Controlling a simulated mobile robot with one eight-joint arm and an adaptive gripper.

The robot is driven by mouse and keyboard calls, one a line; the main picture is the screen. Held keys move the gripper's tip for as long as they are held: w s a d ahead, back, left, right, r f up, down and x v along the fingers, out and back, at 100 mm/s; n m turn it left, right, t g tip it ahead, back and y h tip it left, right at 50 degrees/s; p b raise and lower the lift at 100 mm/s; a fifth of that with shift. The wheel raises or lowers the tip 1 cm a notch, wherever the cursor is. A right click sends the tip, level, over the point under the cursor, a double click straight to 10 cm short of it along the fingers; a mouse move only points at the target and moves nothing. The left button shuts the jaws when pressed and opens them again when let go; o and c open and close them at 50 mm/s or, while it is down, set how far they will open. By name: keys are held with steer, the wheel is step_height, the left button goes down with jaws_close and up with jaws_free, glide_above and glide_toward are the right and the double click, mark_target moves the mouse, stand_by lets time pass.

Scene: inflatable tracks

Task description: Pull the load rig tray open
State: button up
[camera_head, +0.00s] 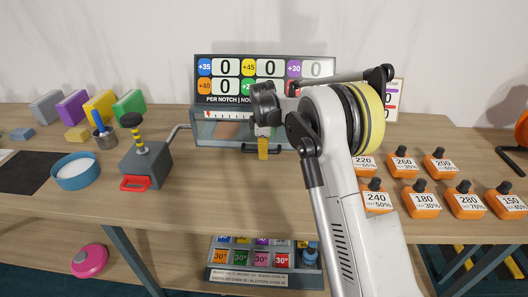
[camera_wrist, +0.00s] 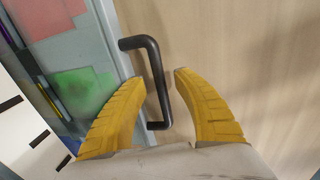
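The load rig (camera_head: 205,130) stands at the back of the table, a grey box with a clear front below a score board. Its tray front carries a black bar handle (camera_head: 247,151), which also shows in the wrist view (camera_wrist: 157,80). The tray looks shut against the box. My gripper (camera_head: 263,149) is at the handle, with yellow fingers pointing down. In the wrist view my gripper (camera_wrist: 160,82) is open, one finger on either side of the handle bar, with visible gaps. My arm hides the right part of the rig.
Several orange labelled weights (camera_head: 425,205) stand to the right. The tabletop (camera_head: 235,192) in front of the tray is bare.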

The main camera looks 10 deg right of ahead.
jaws_close()
steer(key=s+a, duration=0.3)
steer(key=s, duration=0.7)
steer(key=s+a, duration=0.4)
steer(key=s, duration=0.7)
steer(key=s+a+p, duration=0.1)
steer(key=s+a, duration=0.2)
steer(key=s, duration=0.8)
steer(key=shift+a, duration=0.15)
jaws_free()
steer(key=shift+w, duration=0.1)
